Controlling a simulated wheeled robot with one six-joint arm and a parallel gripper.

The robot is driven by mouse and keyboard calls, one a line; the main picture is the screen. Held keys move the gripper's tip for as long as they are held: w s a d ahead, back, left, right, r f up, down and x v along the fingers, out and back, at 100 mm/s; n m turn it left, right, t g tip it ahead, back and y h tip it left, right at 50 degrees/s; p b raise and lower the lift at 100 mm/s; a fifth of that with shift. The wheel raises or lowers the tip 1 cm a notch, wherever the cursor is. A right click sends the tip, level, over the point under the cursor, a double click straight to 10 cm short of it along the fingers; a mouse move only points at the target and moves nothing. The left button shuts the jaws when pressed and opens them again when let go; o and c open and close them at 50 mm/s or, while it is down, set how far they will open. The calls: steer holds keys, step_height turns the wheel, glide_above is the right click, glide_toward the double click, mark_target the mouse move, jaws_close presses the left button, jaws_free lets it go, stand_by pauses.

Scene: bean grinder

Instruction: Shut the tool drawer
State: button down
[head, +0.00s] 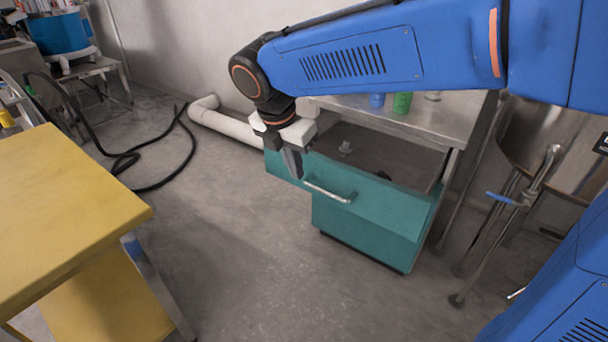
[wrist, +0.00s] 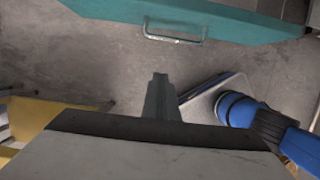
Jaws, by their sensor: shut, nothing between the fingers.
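The teal tool drawer (head: 385,208) stands pulled out below the metal worktop, and its inside shows from above. My gripper (head: 295,175) is shut and empty, pointing down near the drawer front, left of the handle. The wrist view shows its closed fingers (wrist: 159,76) apart from the handle. My gripper hides part of the drawer's left end.
The metal worktop (head: 450,115) above holds a green cup (head: 402,102) and a blue cup (head: 377,100). A yellow table (head: 65,200) stands at left. A pipe (head: 225,123) and black hose (head: 160,185) lie behind. Metal legs stand at right. Floor in front is clear.

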mark_target(312, 185)
steer(key=w+d+f, duration=0.1)
steer(key=f, duration=0.2)
steer(key=w+d+f, duration=0.1)
steer(key=w+f, duration=0.1)
steer(key=f, duration=0.1)
steer(key=w+d+f, duration=0.2)
steer(key=f, duration=0.1)
steer(key=shift+w+f, duration=0.1)
steer(key=shift+f, duration=0.15)
steer(key=shift+d, duration=0.1)
steer(key=w+d, duration=0.6)
steer(key=w, duration=0.1)
steer(key=w+d, duration=0.6)
steer(key=w, duration=0.2)
steer(key=w+d, duration=0.5)
steer(key=w, duration=0.3)
steer(key=shift+d+r, duration=0.1)
steer(key=shift+d, duration=0.3)
steer(key=shift+s, duration=0.1)
